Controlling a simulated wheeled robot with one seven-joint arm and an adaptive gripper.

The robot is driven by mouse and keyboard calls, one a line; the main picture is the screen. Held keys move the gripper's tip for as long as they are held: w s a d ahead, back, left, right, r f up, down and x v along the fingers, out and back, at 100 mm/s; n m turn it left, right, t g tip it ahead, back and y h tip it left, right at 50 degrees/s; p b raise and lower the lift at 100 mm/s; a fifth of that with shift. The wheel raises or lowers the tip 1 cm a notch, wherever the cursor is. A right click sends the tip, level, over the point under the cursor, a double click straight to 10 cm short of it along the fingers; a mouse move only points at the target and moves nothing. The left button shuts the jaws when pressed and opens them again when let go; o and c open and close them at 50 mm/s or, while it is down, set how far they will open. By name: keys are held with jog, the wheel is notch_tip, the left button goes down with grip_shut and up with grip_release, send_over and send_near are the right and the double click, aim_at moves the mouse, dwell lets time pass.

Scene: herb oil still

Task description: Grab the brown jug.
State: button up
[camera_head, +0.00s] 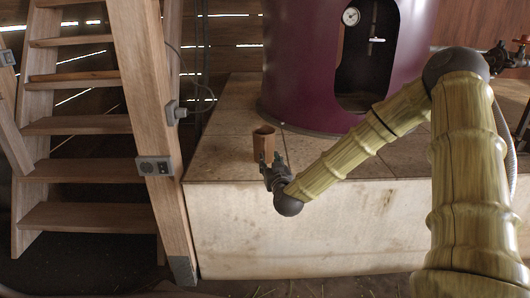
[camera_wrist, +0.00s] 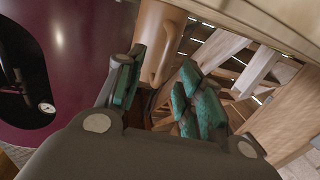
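The brown jug (camera_head: 264,139) stands upright on the tiled top of the platform, near its front edge and left corner. In the wrist view the jug (camera_wrist: 157,30) shows beyond the fingers, with its handle facing my gripper. My gripper (camera_head: 270,161) is at the near side of the jug in the head view. In the wrist view my gripper (camera_wrist: 160,66) is open, its green-padded fingers on either side of the handle region. I cannot tell whether either finger touches the jug. The jug's lower part is partly hidden by the gripper.
A large purple still (camera_head: 292,70) with an open front and a gauge (camera_head: 351,16) stands on the pale platform (camera_head: 290,235) behind the jug. A wooden staircase (camera_head: 85,125) and a post with sockets (camera_head: 155,120) are to the left. Bare tiles lie right of the jug.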

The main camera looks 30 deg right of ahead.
aim_at(265, 155)
jog(key=shift+a+f+b+x, duration=0.1)
jog(key=shift+b+x, duration=0.55)
jog(key=shift+x, duration=0.55)
jog(key=shift+a+f+b+x, duration=0.1)
jog(key=shift+b+x, duration=0.5)
jog(key=shift+x, duration=0.55)
jog(key=shift+w+d+r, duration=0.15)
jog(key=shift+w+d, duration=0.05)
jog(key=shift+w, duration=0.5)
grip_shut()
